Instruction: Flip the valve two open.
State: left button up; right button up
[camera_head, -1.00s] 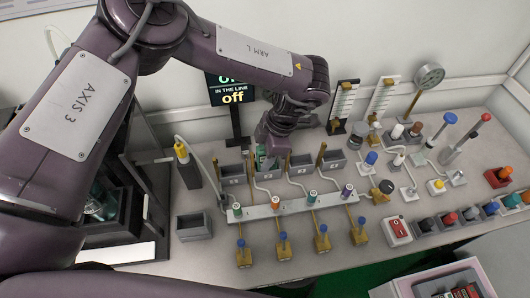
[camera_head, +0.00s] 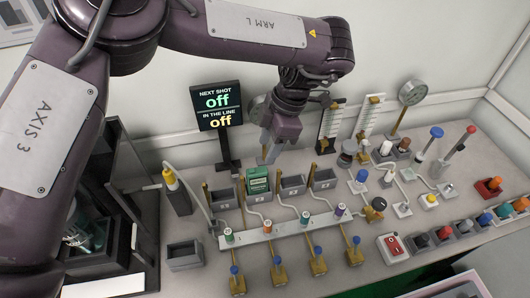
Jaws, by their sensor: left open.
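A white rail (camera_head: 290,229) carries a row of small capped fittings, and brass valves with blue tops stand in front of it. The second brass valve from the left (camera_head: 278,277) has its blue top upright; the second fitting on the rail has an orange cap (camera_head: 266,227). I cannot tell the valve's handle position. My left gripper (camera_head: 268,156) is open and empty, pointing down above and behind the second bin. My right gripper is not in view.
A black sign (camera_head: 217,107) behind reads "NEXT SHOT off, IN THE LINE off". Upright gauges and a round dial (camera_head: 412,92) stand at the back right. A red switch (camera_head: 393,247) and several coloured knobs fill the right side. An empty grey tray (camera_head: 184,257) sits left.

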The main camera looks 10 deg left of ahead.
aim_at(277, 261)
jog(key=k+l, duration=0.15)
jog(key=k, duration=0.6)
jog(key=k+l, duration=0.15)
jog(key=k, duration=0.6)
